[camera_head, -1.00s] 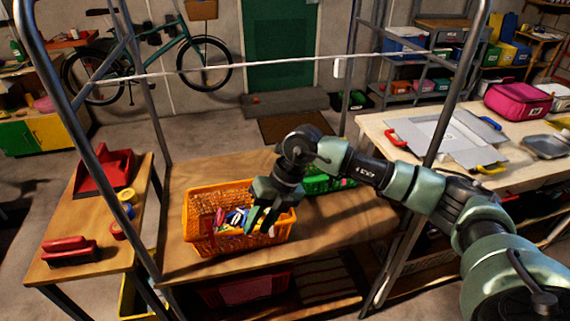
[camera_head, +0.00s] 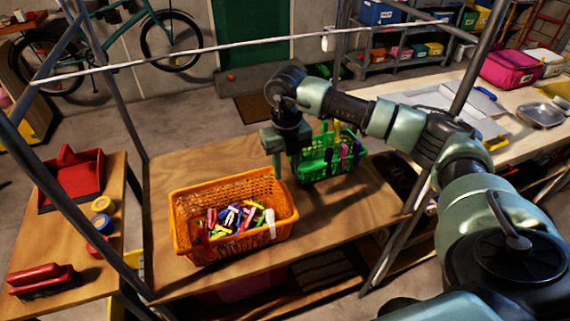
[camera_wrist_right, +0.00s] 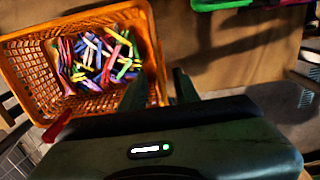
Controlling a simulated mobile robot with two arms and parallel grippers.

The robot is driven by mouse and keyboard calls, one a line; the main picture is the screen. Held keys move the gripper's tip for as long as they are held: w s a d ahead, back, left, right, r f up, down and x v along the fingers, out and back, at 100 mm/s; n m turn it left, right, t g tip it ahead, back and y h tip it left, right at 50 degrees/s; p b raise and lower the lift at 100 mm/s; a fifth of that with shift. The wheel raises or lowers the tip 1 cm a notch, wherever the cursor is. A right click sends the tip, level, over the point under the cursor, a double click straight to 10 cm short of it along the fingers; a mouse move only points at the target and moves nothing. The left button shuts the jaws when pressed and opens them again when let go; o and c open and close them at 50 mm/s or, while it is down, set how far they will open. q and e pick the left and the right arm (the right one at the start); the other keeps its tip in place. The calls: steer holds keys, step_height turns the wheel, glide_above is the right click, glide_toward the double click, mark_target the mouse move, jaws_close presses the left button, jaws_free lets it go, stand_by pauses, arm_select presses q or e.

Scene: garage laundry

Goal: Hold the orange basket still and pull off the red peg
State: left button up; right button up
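The orange basket (camera_head: 188,240) stands on the wooden table, filled with loose coloured pegs (camera_head: 236,218). It also shows at the upper left of the right wrist view (camera_wrist_right: 30,75). A red peg (camera_wrist_right: 57,127) sticks out at the basket's rim in that view; in the head view I cannot pick it out clearly. My right gripper (camera_head: 277,168) points down beside the basket's far right corner, above the table. In the right wrist view its fingers (camera_wrist_right: 160,88) are apart with nothing between them. My left gripper is not in view.
A green basket (camera_head: 322,160) with pegs clipped on its rim stands just right of my right gripper. A side table at left holds a red dustpan (camera_head: 75,178), tape rolls (camera_head: 101,205) and a red brush (camera_head: 42,281). Metal posts and a white line (camera_head: 190,62) cross the view.

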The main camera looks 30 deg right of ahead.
mark_target(286, 189)
step_height(286, 189, down, 5)
steer(key=b, duration=0.2)
steer(key=shift+w+r+b, duration=0.1)
steer(key=shift+b, duration=0.25)
step_height(286, 189, down, 3)
steer(key=shift+b, duration=1)
arm_select(q)
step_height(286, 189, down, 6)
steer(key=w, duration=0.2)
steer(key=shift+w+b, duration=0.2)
steer(key=shift+b, duration=0.1)
arm_select(e)
steer(key=shift+f, duration=0.45)
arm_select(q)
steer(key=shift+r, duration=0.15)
arm_select(e)
jaws_close()
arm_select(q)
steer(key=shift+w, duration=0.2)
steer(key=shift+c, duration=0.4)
